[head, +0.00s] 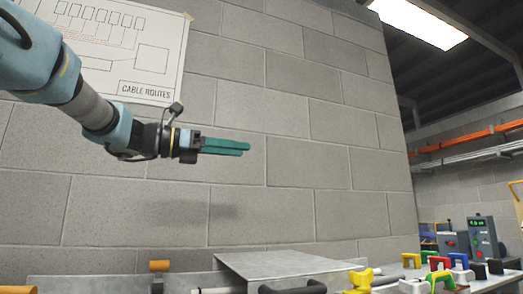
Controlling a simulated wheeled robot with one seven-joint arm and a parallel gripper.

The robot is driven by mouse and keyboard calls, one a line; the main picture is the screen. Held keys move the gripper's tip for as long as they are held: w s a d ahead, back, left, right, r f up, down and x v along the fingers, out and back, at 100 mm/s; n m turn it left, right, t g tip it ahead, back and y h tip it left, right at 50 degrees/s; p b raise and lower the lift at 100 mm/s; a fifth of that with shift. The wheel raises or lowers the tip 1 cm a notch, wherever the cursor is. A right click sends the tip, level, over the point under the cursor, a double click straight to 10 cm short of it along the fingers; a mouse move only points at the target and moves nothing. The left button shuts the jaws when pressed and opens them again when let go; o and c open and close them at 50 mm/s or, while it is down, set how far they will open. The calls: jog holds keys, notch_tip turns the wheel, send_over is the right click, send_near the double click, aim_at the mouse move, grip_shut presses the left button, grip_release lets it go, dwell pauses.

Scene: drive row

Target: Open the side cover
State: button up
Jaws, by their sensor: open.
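My gripper (245,149) has teal fingers and points to the right, in the air in front of the block wall. Its fingers are open and hold nothing that I can see. Below it, at the bottom edge of the head view, is a grey metal cover-like panel (285,264) with a dark bar handle (294,287). My gripper is well above it and apart from it. Most of the unit under the panel is cut off by the picture edge, and I cannot tell for sure that this is the side cover.
Several coloured handles, among them a yellow one (360,280), stand at the bottom right. An orange-topped post (159,267) stands at the lower left. A cable routes chart (115,50) hangs behind my arm. Control boxes (482,238) stand far right.

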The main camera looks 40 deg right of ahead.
jog(key=p+x, duration=0.2)
jog(key=x, duration=0.4)
jog(key=shift+s+d, duration=0.2)
jog(key=shift+d, duration=0.15)
grip_shut()
jog(key=c, duration=0.8)
grip_release()
jog(key=o, duration=0.8)
jog(key=shift+a, duration=0.1)
